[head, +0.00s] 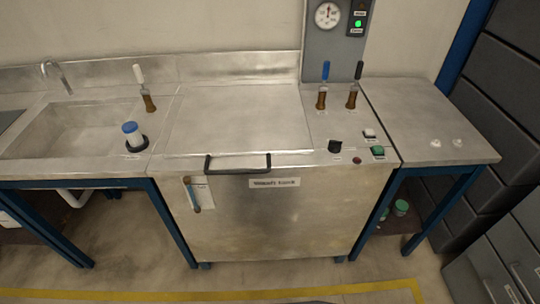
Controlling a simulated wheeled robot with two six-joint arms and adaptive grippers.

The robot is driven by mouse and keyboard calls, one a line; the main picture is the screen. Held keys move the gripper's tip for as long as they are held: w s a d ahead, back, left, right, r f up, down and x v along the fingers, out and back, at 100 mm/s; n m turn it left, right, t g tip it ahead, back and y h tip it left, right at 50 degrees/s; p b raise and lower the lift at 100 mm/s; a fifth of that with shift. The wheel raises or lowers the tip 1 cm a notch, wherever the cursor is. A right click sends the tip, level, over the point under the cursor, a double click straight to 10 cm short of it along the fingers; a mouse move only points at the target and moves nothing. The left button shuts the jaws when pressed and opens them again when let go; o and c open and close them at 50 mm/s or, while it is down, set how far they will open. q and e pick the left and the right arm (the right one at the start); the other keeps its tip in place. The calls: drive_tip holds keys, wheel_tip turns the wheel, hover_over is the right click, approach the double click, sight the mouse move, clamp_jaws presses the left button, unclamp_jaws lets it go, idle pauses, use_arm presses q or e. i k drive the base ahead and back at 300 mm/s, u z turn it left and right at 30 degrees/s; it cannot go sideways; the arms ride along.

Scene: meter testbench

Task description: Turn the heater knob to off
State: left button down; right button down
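A black knob (335,146) stands on the steel bench top (310,127), right of the lid's front edge. It looks like the heater knob, but its label is too small to read, and I cannot tell which setting it points to. A green button or switch (377,151) and a white one (369,134) sit to its right. Neither of my grippers shows in the head view.
A closed lid (240,123) with a black handle (238,164) is left of the knob. Brown valves with blue and black levers stand behind. A gauge panel (328,15) shows a green light.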

sight(334, 146)
drive_tip(key=z, duration=0.3)
drive_tip(key=i, duration=0.35)
drive_tip(key=z, duration=0.75)
